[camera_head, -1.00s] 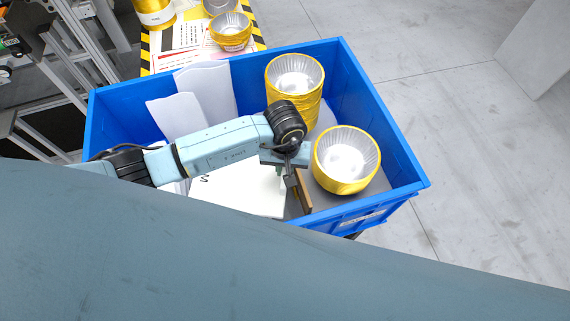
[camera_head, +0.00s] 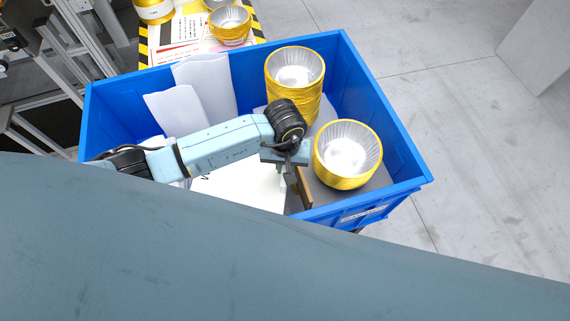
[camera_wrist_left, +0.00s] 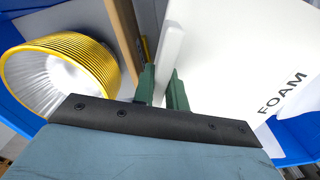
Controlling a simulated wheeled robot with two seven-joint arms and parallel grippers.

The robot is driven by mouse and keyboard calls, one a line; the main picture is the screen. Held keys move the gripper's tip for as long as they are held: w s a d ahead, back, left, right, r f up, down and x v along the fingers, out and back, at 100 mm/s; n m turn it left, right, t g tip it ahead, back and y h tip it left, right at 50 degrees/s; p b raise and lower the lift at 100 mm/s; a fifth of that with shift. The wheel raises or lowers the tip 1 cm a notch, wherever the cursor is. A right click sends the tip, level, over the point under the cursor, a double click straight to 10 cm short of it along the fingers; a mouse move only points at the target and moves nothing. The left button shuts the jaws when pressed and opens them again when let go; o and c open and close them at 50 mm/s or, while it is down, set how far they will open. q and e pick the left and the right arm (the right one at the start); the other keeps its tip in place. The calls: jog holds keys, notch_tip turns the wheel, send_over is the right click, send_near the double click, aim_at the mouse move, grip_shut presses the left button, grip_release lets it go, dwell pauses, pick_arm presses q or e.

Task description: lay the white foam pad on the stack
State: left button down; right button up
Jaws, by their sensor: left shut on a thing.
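My left gripper (camera_head: 287,180) is inside the blue crate, at the right edge of a broad white surface (camera_head: 238,188). In the left wrist view my left gripper (camera_wrist_left: 163,80) has its green fingers shut on a thin white foam pad edge (camera_wrist_left: 168,48). Black FOAM lettering shows on the broad white surface at the right of that view; I cannot tell whether this is the held pad's face or another pad. A tall stack of yellow-rimmed cups (camera_head: 296,75) stands behind the gripper, and a shorter one (camera_head: 347,155) stands to its right. My right gripper is not in view.
The blue crate (camera_head: 400,150) has high walls around everything. A brown board (camera_head: 304,188) stands close to the right of the gripper. White sheets (camera_head: 205,85) lean at the back left. More cups (camera_head: 230,24) stand on a striped surface behind the crate.

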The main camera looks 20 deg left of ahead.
pick_arm(q)
jog(key=shift+f, duration=0.2)
jog(key=c, duration=1.3)
grip_release()
jog(key=shift+c, duration=0.2)
notch_tip(320, 180, up, 13)
jog(key=b, duration=0.1)
jog(key=shift+r, duration=0.2)
jog(key=shift+s, duration=0.1)
